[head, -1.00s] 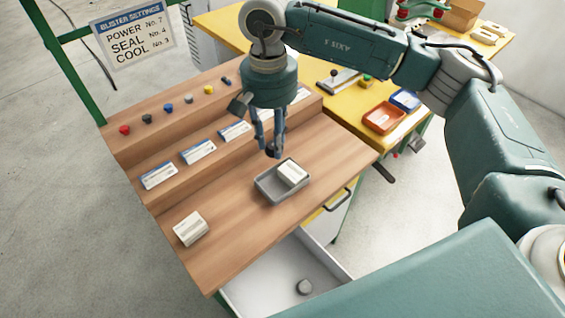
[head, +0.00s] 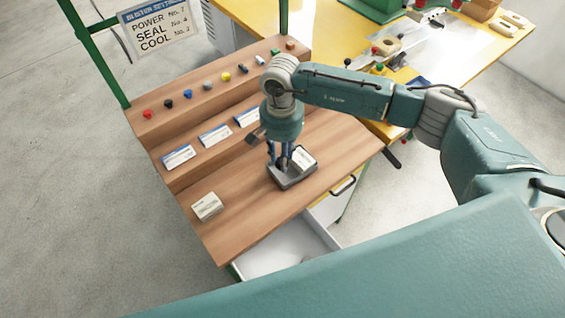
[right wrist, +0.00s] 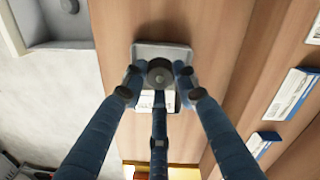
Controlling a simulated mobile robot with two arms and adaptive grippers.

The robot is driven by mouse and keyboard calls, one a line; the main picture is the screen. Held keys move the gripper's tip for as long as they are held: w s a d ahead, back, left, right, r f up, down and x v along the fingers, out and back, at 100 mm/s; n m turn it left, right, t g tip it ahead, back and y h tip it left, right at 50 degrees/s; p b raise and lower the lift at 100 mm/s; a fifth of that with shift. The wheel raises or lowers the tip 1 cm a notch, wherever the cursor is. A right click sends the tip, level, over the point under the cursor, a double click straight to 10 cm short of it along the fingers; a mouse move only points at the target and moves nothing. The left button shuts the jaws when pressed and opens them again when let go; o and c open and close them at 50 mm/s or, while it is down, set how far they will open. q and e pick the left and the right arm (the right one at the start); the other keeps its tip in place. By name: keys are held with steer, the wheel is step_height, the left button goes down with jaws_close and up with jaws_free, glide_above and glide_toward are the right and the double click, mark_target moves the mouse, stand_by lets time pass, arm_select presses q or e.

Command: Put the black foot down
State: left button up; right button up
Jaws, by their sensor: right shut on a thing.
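My right gripper (head: 283,165) points down at the small grey tray (head: 291,184) on the wooden bench. In the right wrist view, the gripper (right wrist: 160,82) is shut on the black foot (right wrist: 159,70), a small dark round piece with a grey centre. The foot is over or inside the tray (right wrist: 160,48), beside a white labelled box (right wrist: 150,98); I cannot tell whether it touches the tray floor. That box also shows in the head view (head: 303,158). In the head view the fingers hide the foot. My left gripper is not in view.
A white box (head: 207,206) stands on the bench to the left. An open drawer (head: 285,257) juts out below the front edge. Several coloured pieces and label cards (head: 215,135) line the stepped shelf. The bench between box and tray is clear.

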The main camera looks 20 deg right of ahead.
mark_target(282, 174)
step_height(282, 174, down, 5)
steer(key=shift+p, duration=0.45)
steer(key=shift+f, duration=0.1)
steer(key=o, duration=0.5)
steer(key=shift+o, duration=0.8)
steer(key=shift+r, duration=0.25)
steer(key=shift+w+r, duration=0.1)
steer(key=shift+r, duration=0.3)
step_height(282, 174, up, 10)
steer(key=b, duration=0.3)
steer(key=shift+w+f, duration=0.15)
steer(key=shift+f, duration=0.05)
steer(key=shift+r, duration=0.7)
